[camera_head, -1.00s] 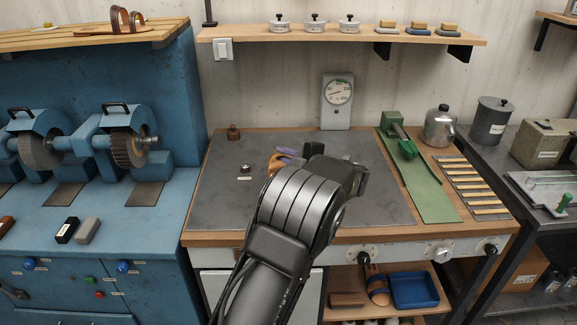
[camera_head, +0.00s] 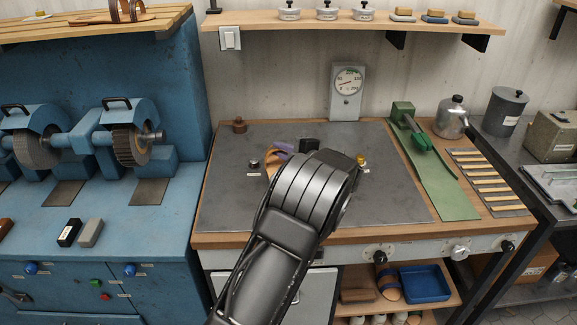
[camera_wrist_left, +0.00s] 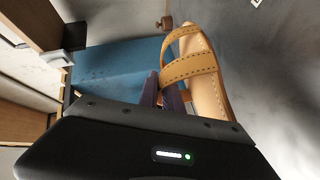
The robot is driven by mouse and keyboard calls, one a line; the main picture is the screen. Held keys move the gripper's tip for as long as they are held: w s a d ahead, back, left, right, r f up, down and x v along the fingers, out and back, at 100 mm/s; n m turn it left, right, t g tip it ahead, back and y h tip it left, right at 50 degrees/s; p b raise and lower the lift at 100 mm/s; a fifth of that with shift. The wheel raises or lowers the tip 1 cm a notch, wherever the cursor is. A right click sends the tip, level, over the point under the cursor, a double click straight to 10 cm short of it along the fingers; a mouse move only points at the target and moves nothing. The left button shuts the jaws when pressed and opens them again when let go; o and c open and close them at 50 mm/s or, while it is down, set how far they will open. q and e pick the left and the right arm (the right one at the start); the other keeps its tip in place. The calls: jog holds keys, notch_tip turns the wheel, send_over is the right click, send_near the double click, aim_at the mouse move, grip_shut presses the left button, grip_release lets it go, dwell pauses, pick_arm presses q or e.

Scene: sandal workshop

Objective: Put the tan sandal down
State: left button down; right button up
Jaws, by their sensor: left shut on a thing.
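The tan sandal (camera_wrist_left: 205,85), with stitched straps, is in my left gripper (camera_wrist_left: 163,92), whose dark purple fingers are shut on its strap in the left wrist view. In the head view only a tan bit of the sandal (camera_head: 271,164) shows, beside my black wrist over the grey plate (camera_head: 395,190). The rest is hidden behind the wrist. I cannot tell whether the sole touches the plate. My right gripper is not in view.
On the plate a small round knob (camera_head: 254,164) stands at left and a yellow-topped piece (camera_head: 361,160) at right. A brown weight-like piece (camera_head: 239,126) is at the back left corner. A green press (camera_head: 415,135) and a slatted rack (camera_head: 487,180) stand to the right.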

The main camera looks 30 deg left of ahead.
pick_arm(q)
notch_tip(320, 180, down, 2)
jog(key=shift+f, duration=0.1)
notch_tip(320, 180, down, 4)
jog(key=shift+r+p, duration=0.25)
jog(key=shift+p, duration=0.35)
jog(key=shift+f, duration=0.3)
jog(key=shift+f, duration=0.2)
jog(key=c, duration=1.5)
grip_release()
